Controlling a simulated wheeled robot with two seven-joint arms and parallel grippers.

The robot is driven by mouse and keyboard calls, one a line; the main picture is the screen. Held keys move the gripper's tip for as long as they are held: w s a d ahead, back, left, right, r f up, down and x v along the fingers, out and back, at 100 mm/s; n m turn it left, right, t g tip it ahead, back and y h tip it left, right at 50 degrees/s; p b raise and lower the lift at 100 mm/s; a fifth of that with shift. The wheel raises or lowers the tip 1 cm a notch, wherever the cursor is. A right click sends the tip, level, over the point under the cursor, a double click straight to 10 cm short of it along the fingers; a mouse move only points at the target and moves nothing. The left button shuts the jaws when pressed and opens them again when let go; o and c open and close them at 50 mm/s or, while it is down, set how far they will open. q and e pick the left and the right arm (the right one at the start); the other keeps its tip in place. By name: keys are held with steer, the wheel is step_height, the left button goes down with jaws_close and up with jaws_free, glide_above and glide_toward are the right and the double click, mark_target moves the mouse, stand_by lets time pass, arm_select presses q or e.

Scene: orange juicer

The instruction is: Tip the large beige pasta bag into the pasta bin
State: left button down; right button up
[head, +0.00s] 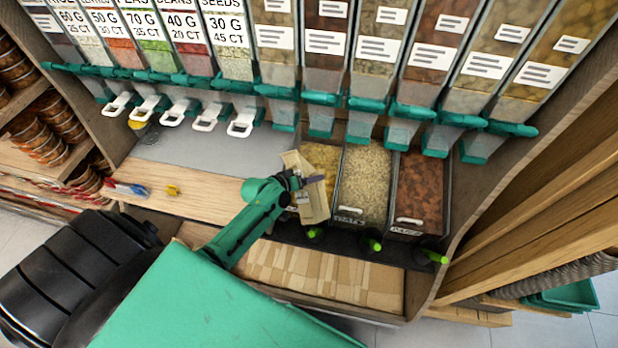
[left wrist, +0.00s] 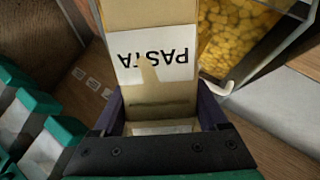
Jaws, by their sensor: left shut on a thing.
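The beige pasta bag (head: 317,201) is in my left gripper (head: 293,182), at the front of the pasta bin (head: 322,158). In the left wrist view the bag (left wrist: 150,15) has a white label reading PASTA, upside down. My left gripper (left wrist: 160,112) is shut on it, one finger on each side. The bag looks tilted in the head view, and its opening cannot be made out. The bin with yellow pasta also shows in the left wrist view (left wrist: 232,35), beside the bag. The bag hides part of the bin. My right gripper is not in view.
A bin of pale grains (head: 364,180) and a bin of reddish-brown pieces (head: 419,190) stand to the right. Dispensers with teal spouts (head: 362,103) hang above the bins. Small scoops (head: 128,188) lie on the wooden counter at left. The grey counter (head: 205,146) is mostly clear.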

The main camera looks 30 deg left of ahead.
arm_select(q)
steer(key=f+g+b, duration=0.1)
steer(key=f+n+g+h+b, duration=0.1)
steer(key=f+b, duration=0.1)
steer(key=w+f+b, duration=0.1)
steer(key=shift+a+f+n+g+h, duration=0.3)
steer(key=shift+a+n+g+h, duration=0.1)
steer(key=f+n+g+h+b, duration=0.1)
steer(key=b, duration=0.2)
steer(key=w+a+f+n+g+h+b, duration=0.1)
steer(key=g+h+b, duration=0.1)
steer(key=b, duration=0.2)
steer(key=shift+w+a+f, duration=0.1)
steer(key=shift+w+f, duration=0.05)
steer(key=shift+f, duration=0.1)
